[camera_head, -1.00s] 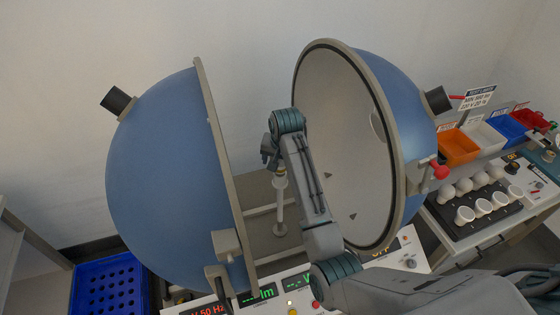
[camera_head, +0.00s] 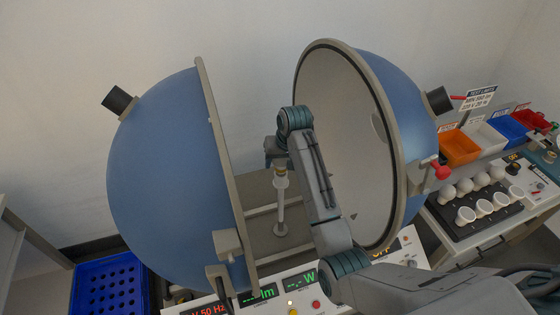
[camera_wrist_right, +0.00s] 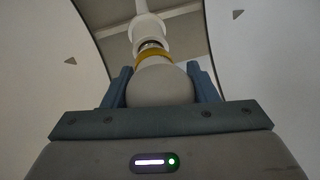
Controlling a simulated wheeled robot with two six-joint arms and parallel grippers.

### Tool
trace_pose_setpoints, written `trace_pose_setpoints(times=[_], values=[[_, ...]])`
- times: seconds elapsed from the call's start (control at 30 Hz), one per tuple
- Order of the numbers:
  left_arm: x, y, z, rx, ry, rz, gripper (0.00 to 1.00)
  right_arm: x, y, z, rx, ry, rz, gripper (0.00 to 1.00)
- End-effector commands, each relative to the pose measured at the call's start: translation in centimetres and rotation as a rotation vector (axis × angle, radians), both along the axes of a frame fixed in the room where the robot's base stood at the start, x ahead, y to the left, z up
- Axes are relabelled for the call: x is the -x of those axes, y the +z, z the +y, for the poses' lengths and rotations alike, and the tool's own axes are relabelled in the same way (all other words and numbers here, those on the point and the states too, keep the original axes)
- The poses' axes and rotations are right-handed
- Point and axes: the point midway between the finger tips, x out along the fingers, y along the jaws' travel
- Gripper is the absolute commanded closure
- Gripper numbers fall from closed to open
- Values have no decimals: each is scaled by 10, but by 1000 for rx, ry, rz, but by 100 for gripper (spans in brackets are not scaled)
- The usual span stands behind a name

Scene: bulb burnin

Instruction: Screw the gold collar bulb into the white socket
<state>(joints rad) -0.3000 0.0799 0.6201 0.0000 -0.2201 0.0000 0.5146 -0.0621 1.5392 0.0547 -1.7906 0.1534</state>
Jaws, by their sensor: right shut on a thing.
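The bulb has a pale round globe (camera_wrist_right: 160,84) and a gold collar (camera_wrist_right: 154,56). My right gripper (camera_wrist_right: 161,76) is shut on the globe, with one blue-grey finger on each side. The white socket (camera_wrist_right: 150,34) stands in line beyond the collar, and some metal thread shows between them. In the head view the white socket (camera_head: 281,182) tops an upright post between the sphere halves, and the gold collar (camera_head: 281,168) shows just above it. My right gripper (camera_head: 277,157) is over the post there, partly hidden by my wrist. How deep the thread sits is unclear. My left gripper is out of view.
The blue sphere halves (camera_head: 165,185) (camera_head: 405,110) stand open on both sides of my right arm. A control panel (camera_head: 290,292) lies in front. Several white bulbs (camera_head: 483,208) sit in a rack at the right, near coloured bins (camera_head: 461,147). A blue crate (camera_head: 108,285) is at lower left.

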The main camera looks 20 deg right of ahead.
Motion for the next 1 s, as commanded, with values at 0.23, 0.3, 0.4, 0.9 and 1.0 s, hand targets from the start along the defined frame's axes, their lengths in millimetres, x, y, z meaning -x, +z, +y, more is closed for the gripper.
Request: trace_pose_setpoints(times=[0.23, 0.3, 0.4, 0.9, 1.0], values=[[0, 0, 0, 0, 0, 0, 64, 0, 0, 0, 1, -264, -1, 70], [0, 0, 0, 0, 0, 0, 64, 1, 0, 0, 0, -369, 0, 70], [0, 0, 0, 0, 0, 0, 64, 1, -1, -1, 1, -517, 1, 70], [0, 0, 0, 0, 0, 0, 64, 1, -2, -3, 5, -1232, 2, 70], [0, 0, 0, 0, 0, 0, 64, 2, -2, -4, 6, -1371, 3, 70]])
